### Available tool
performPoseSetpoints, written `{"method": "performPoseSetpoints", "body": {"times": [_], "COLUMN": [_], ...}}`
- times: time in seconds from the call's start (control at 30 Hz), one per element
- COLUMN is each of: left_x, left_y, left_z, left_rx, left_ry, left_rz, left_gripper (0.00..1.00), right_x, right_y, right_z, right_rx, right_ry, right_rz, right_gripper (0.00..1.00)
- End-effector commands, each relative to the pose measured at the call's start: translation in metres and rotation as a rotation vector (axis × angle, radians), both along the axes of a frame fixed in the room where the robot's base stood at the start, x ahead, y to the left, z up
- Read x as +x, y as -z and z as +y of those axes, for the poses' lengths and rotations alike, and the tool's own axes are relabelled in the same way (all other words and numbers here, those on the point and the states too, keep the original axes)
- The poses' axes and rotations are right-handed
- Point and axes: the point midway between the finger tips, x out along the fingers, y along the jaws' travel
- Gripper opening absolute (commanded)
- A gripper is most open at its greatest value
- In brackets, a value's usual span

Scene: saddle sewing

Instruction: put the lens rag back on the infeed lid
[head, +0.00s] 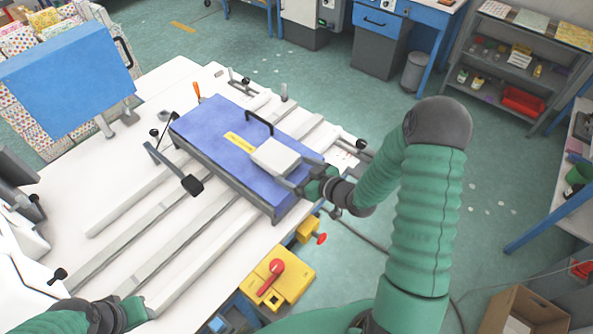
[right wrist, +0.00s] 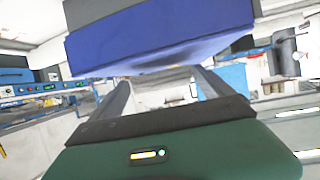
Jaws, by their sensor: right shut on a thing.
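The infeed lid (head: 200,130) is a blue slab with a black handle and a yellow label, lying over the white table's rails. A pale grey, flat square, which I take as the lens rag (head: 276,156), is at the lid's right part, beside the handle. My right gripper (head: 298,184) is shut on the rag's near right edge. I cannot tell whether the rag touches the lid. In the right wrist view the blue lid (right wrist: 160,38) fills the top, beyond my two dark fingers. My left gripper (head: 135,309) is at the lower left, away from the lid; its jaws are unclear.
Clamps and a lever with a black knob (head: 192,185) stand near the lid. A yellow switch box (head: 277,277) with a red handle sits at the table's front edge. A blue panel (head: 65,80) rises at the left. The rails left of the lid are bare.

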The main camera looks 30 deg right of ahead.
Motion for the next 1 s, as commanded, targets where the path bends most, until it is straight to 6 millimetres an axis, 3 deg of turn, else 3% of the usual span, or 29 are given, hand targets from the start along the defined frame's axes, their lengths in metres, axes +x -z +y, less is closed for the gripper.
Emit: {"method": "performPoseSetpoints", "body": {"times": [0.73,0.77,0.83,1.0], "left_x": [0.000,0.000,0.000,0.000], "left_y": [0.010,0.010,0.010,0.010], "left_z": [0.000,0.000,0.000,0.000], "left_rx": [0.000,0.000,0.000,0.000], "left_ry": [0.000,0.000,0.000,0.000], "left_rz": [0.000,0.000,0.000,0.000], "left_gripper": [0.36,0.36,0.36,0.36], "right_x": [0.000,0.000,0.000,0.000], "right_y": [0.016,0.016,0.016,0.015], "right_z": [0.000,0.000,0.000,0.001], "right_rx": [-0.001,-0.001,-0.001,-0.002], "right_ry": [0.001,0.001,0.001,0.000], "right_rz": [-0.001,-0.001,-0.001,-0.001], "right_gripper": [0.45,0.93,1.00,1.00]}}
